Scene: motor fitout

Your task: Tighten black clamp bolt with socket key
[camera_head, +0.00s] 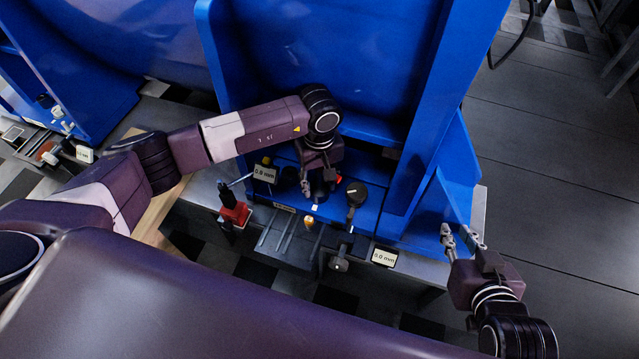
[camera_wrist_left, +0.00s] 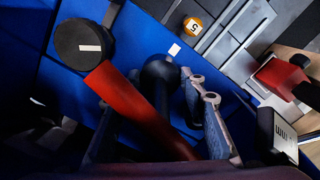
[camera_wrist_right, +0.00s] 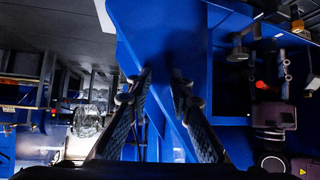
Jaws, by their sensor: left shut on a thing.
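My left gripper (camera_head: 318,182) points down at the front of the blue machine. It is shut on a tool that I take for the socket key; its red bar (camera_wrist_left: 140,110) passes between the fingers in the left wrist view. A black round-ended shaft (camera_wrist_left: 160,72) shows beside the bar, between the fingers; whether it is the key's socket or the clamp bolt, I cannot tell. A black round knob with a white mark (camera_head: 356,190) stands right of the gripper, also in the left wrist view (camera_wrist_left: 78,48). My right gripper (camera_head: 464,238) is open and empty at the right.
The blue machine frame (camera_head: 330,50) rises behind. A red-and-black block (camera_head: 236,213) stands left, near a 0.0 mm display (camera_head: 264,173). Another display (camera_head: 384,257) sits right of the rails. An orange piece (camera_head: 309,222) is near the front. Open floor lies at the right.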

